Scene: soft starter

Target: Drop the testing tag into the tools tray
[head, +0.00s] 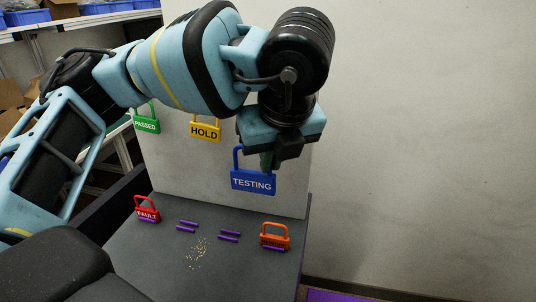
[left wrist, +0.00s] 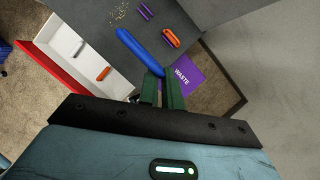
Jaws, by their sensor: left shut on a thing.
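The blue testing tag (head: 253,182), a padlock shape with white lettering, hangs upright in front of the pale panel in the head view. My left gripper (head: 268,160) is shut on the top of its shackle, above the grey bench. In the left wrist view the tag (left wrist: 142,50) shows edge-on beyond the green fingertips of my left gripper (left wrist: 160,90). A white tray with a red outer wall (left wrist: 40,72) lies to the left there, holding a few small items; no label on it is readable, so I cannot tell whether it is the tools tray. My right gripper is out of view.
Green PASSED (head: 146,125) and yellow HOLD (head: 205,133) tags hang on the panel. A red FAULT tag (head: 147,214) and an orange tag (head: 274,242) stand on the bench (head: 150,265), with purple strips and yellowish crumbs between. A purple WASTE area (left wrist: 185,72) lies below.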

